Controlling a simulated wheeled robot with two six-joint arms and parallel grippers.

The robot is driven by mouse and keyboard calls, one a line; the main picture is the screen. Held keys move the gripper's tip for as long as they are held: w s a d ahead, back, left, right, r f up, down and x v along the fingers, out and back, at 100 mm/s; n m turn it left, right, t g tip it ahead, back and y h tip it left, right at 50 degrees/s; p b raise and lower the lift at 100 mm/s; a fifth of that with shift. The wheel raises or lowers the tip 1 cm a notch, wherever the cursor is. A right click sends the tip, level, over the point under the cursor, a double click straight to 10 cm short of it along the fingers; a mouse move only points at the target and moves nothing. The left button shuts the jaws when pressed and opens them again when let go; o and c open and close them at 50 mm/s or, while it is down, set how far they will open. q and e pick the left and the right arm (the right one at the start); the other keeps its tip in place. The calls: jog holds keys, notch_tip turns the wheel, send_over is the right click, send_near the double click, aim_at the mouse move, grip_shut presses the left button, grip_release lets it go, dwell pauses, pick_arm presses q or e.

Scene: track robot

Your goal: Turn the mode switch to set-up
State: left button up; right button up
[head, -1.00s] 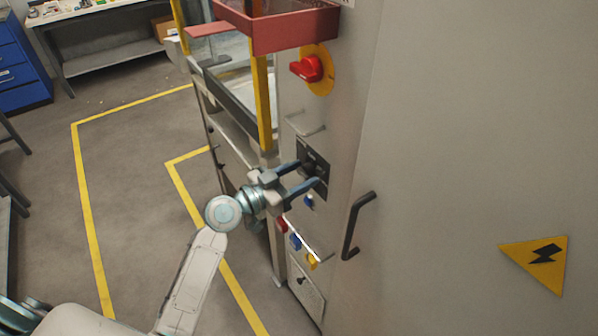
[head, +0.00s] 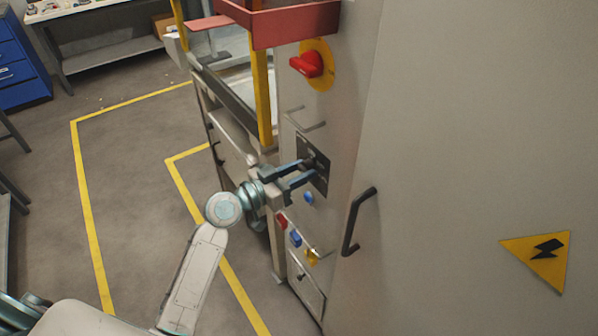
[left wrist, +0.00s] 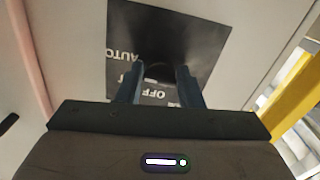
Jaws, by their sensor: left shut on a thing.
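The mode switch's dark square plate (head: 320,184) is on the grey cabinet front in the head view. In the left wrist view the plate (left wrist: 205,35) shows upside-down white lettering, "AUTO" at the left and "OFF" below; a third label is mostly hidden. My left gripper (head: 307,170) reaches the plate from the left and is shut on the dark switch knob (left wrist: 160,70). The knob sits between the fingertips and is mostly hidden, so I cannot tell which label it points to. My right gripper is out of view.
A red rotary switch (head: 306,64) on a yellow disc is above the plate. Blue, red and yellow buttons (head: 296,239) are below. A black door handle (head: 357,222) stands out to the right. A yellow post (head: 262,95) rises at the left. The floor at left is open.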

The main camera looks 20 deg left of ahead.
pick_arm(q)
jog(key=n, duration=0.4)
jog(key=shift+n+p, duration=0.4)
jog(key=shift+n, duration=1.6)
jog(key=o, duration=0.9)
jog(key=shift+s, duration=0.1)
